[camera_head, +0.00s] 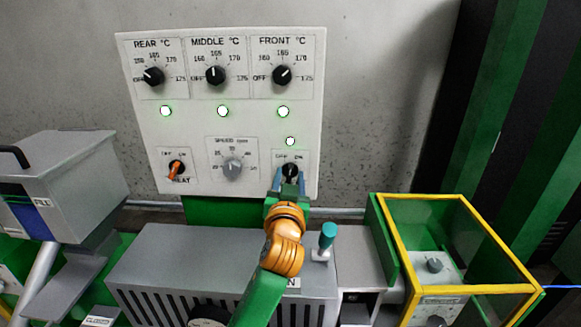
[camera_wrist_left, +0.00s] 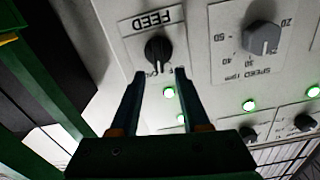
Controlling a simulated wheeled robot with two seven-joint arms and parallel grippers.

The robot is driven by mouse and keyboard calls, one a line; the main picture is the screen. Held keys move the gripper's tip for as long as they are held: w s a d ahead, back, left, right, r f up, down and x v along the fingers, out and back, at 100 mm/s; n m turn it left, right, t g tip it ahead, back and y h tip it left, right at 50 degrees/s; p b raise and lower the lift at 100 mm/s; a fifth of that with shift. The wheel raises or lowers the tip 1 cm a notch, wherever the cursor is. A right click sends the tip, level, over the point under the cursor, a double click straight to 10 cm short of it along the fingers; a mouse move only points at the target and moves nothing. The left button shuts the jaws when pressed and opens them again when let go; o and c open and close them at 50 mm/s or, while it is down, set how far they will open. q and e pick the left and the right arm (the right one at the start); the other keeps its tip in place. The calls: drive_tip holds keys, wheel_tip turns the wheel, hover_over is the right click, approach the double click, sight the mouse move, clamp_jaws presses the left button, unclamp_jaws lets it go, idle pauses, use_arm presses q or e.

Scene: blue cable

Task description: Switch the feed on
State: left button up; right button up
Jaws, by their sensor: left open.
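The feed knob (camera_head: 290,170) is a small black rotary switch with OFF and ON marks at the lower right of the white control panel (camera_head: 240,125). It also shows in the left wrist view (camera_wrist_left: 158,49), upside down under its FEED label. My left gripper (camera_head: 289,186) is open, its fingers pointing at the knob. In the left wrist view the fingertips (camera_wrist_left: 159,75) are spread just short of the knob, one toward each side.
An orange heat switch (camera_head: 177,170) and a grey speed knob (camera_head: 233,168) sit left of the feed knob. Three black temperature knobs are above, with lit lamps. A teal-topped lever (camera_head: 327,235) stands below right, beside a yellow-framed guard box (camera_head: 462,290).

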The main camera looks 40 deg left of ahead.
sight(290, 172)
use_arm(q)
drive_tip(key=shift+x, duration=1.25)
drive_tip(key=shift+w+a+f, duration=0.25)
drive_tip(key=shift+s+d, duration=0.1)
